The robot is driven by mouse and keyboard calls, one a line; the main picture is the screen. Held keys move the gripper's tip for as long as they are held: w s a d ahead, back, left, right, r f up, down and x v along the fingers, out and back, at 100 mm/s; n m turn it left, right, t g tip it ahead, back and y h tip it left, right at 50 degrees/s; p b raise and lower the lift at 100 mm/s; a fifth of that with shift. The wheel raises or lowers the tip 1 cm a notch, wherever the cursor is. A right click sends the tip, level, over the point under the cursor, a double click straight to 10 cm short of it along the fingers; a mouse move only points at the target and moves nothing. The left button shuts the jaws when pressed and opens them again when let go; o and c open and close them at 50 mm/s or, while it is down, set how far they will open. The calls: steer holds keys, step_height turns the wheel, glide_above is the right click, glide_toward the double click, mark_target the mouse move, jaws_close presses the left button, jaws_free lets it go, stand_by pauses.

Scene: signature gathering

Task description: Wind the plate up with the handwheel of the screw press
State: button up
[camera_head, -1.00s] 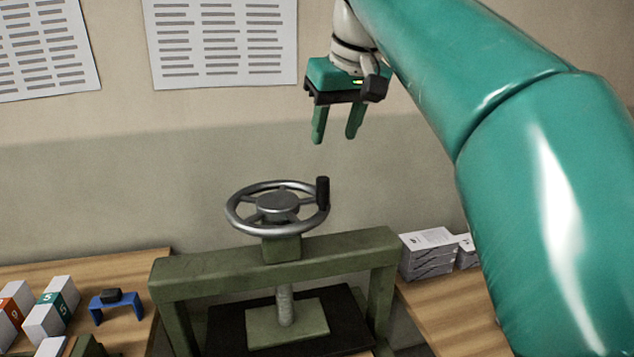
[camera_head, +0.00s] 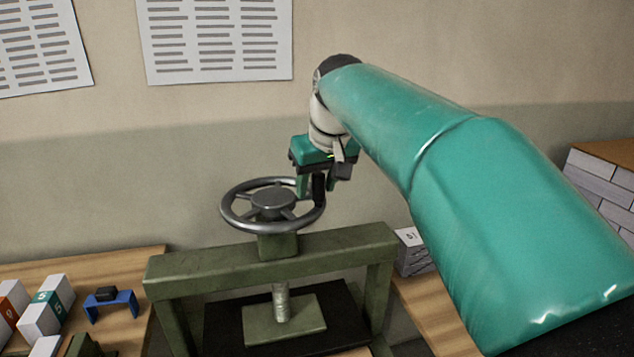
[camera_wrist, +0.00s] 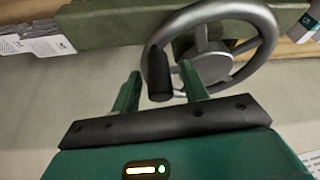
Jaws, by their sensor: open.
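The screw press has a green frame (camera_head: 330,244) and a grey spoked handwheel (camera_head: 240,222) on top. A black upright handle (camera_head: 319,191) stands on the right side of the wheel's rim. The screw (camera_head: 281,300) runs down to a square green plate (camera_head: 262,334) low in the frame. My gripper (camera_head: 311,187) points down at the handle, with its fingers open. In the wrist view the handle (camera_wrist: 159,75) lies between the two open fingers (camera_wrist: 160,90), nearer the left one. I cannot tell if a finger touches it.
Numbered white boxes (camera_head: 42,318) and a small blue stand (camera_head: 124,300) are on the wooden table at left. Stacked papers (camera_head: 410,258) lie right of the press. White brick-like stacks (camera_head: 600,185) stand at far right. Printed sheets (camera_head: 215,40) hang on the wall.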

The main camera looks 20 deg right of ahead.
mark_target(288, 178)
jaws_close()
steer(key=shift+w+d, duration=0.15)
steer(key=shift+w, duration=0.1)
stand_by(0.5)
steer(key=shift+w+d, duration=0.4)
steer(key=shift+w, duration=0.4)
steer(key=shift+w+d+n+y, duration=0.2)
steer(key=shift+w+n+y, duration=0.3)
steer(key=shift+w+n, duration=0.6)
steer(key=w+n, duration=0.1)
steer(key=w+n+g+y, duration=0.1)
steer(key=n, duration=0.1)
steer(key=w+n, duration=0.1)
steer(key=shift+w+a+n, duration=0.2)
steer(key=shift+a+n, duration=0.05)
steer(key=shift+n, duration=0.05)
steer(key=w+n, duration=0.1)
steer(key=w+a+n+g+y, duration=0.1)
steer(key=shift+n, duration=0.4)
steer(key=shift+w+a, duration=1.05)
steer(key=shift+a, duration=0.15)
steer(key=shift+w+a, duration=0.3)
steer(key=shift+a, duration=0.25)
